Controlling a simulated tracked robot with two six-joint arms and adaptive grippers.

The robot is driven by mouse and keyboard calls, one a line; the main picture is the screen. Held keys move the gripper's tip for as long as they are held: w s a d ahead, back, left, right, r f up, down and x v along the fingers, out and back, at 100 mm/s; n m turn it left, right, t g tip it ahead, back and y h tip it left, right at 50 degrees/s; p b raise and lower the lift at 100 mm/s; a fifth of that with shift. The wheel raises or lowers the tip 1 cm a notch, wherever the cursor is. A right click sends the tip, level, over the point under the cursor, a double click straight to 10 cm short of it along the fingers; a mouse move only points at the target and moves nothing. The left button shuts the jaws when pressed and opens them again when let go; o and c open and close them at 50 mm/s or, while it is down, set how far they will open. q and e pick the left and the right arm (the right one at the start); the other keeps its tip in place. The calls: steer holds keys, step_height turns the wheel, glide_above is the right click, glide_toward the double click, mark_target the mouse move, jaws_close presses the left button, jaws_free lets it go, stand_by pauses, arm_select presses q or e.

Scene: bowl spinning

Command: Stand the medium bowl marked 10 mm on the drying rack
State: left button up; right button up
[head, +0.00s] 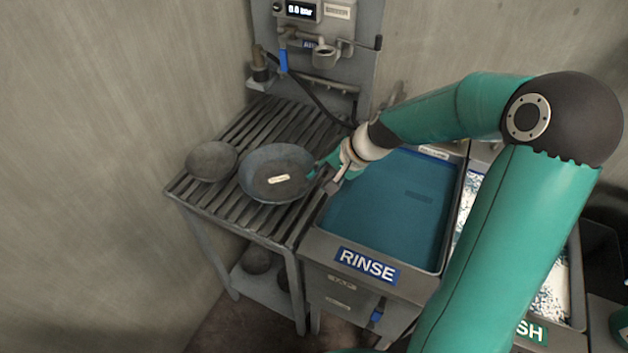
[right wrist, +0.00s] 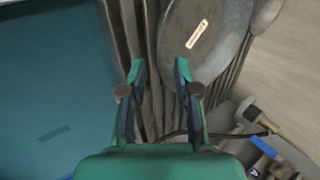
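The drying rack (head: 212,213) is a slatted table at the left. A dark grey bowl with a pale label (head: 278,174) rests on its slats, its wide face up; the label is too small to read. It also shows in the right wrist view (right wrist: 208,62). A smaller, plain grey bowl (head: 211,161) lies to its left. My right gripper (head: 328,177) is at the labelled bowl's right edge, above the rack's border with the sink. In the right wrist view its fingers (right wrist: 160,72) are apart, with the bowl's edge and slats beyond them; contact is unclear. My left gripper is out of view.
The RINSE sink (head: 385,215), full of blue water, adjoins the rack's right side. A sink with white foam (head: 553,295) is farther right. A wall panel with a gauge and tap (head: 318,45) stands behind. Dark bowls (head: 257,261) sit on the shelf below.

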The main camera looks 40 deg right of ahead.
steer(key=v, duration=0.6)
steer(key=shift+r, duration=0.1)
stand_by(0.3)
